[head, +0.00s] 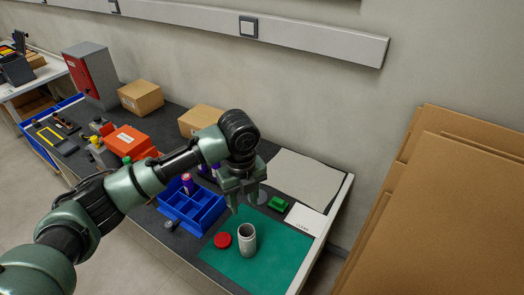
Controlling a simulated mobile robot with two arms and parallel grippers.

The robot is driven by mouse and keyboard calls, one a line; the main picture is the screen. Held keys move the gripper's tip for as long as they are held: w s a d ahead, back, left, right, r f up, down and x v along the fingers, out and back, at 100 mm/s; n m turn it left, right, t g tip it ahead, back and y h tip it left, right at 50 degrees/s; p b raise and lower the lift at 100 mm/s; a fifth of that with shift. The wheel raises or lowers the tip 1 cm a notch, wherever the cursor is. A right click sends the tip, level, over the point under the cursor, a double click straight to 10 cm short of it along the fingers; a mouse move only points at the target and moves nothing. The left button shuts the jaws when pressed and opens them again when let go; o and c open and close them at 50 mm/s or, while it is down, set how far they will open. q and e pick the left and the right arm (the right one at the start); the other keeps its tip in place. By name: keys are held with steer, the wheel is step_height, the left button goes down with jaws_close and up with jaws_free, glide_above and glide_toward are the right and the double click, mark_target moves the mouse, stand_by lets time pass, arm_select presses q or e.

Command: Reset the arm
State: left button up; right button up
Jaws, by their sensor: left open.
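My left arm comes in from the lower left, and my left gripper (246,203) points down over the back part of the green mat (258,274). Its jaws are open, and I see nothing held between them. A grey cylinder (247,240) stands upright on the mat in front of the gripper. A red round cap (222,240) lies on the mat to the left of the cylinder. My right gripper is not in the head view.
A blue divided tray (190,208) stands left of the mat. A green block (278,204) and a white card (304,219) lie to the right. Cardboard boxes (141,97) and an orange box (128,140) stand farther left. Large cardboard sheets (450,215) lean at the right.

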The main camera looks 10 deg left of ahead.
arm_select(q)
steer(key=s+d+f+n+t+h, duration=0.25)
steer(key=s+d+f+n, duration=0.55)
steer(key=s+n, duration=0.4)
steer(key=s+a+f+n+t+y, duration=0.1)
steer(key=s+a+f+n+y, duration=0.1)
steer(key=s+a+n, duration=1.15)
step_height(320, 180, down, 28)
steer(key=g+b, duration=0.1)
steer(key=b, duration=0.1)
steer(key=s+a+f+g+b, duration=0.1)
steer(key=s+a+f+b, duration=0.1)
steer(key=s+f, duration=1.5)
steer(key=shift+s+a+f, duration=0.35)
steer(key=shift+a+f, duration=0.15)
steer(key=shift+f, duration=0.2)
